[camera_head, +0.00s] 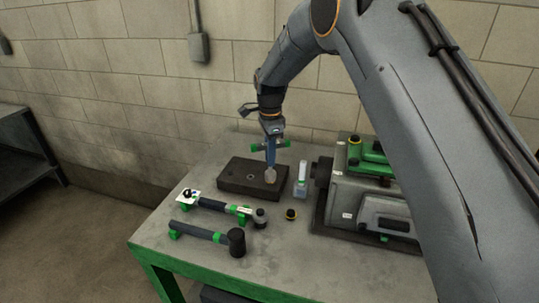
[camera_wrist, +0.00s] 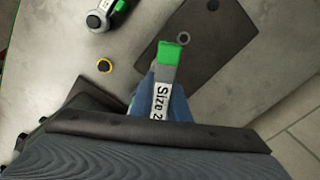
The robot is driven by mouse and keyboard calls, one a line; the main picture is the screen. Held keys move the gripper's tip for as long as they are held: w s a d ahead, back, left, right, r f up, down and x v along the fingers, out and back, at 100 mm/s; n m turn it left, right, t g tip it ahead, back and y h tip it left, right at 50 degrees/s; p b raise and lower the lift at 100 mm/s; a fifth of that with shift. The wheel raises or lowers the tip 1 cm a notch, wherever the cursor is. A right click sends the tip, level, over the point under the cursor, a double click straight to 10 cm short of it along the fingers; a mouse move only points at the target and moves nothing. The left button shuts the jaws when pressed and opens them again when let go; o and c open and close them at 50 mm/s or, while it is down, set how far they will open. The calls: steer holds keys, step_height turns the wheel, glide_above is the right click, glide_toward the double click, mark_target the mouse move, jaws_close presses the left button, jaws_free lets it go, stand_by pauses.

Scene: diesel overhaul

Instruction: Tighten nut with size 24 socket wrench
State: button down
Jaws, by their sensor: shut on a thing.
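My gripper (camera_head: 271,136) is shut on a socket wrench (camera_head: 284,144) with green handle ends, above the dark block. In the wrist view, the blue fingers (camera_wrist: 160,95) grip the wrench (camera_wrist: 168,60), whose white label reads "Size 2" with the rest hidden. A grey end (camera_head: 270,175) shows below the gripper in the head view, in front of the dark block's right part. The dark block (camera_head: 232,177) lies flat on the table and has a round hole in its top. I cannot tell whether a nut sits under the wrench.
A grey engine part with green pieces (camera_head: 345,195) stands on the right of the table (camera_head: 190,260). A small grey-green object (camera_head: 301,182) stands beside the block.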

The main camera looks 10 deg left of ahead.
steer(key=m, duration=0.4)
steer(key=shift+m, duration=0.4)
steer(key=m+p, duration=0.1)
steer(key=m, duration=0.3)
steer(key=shift+m, duration=0.4)
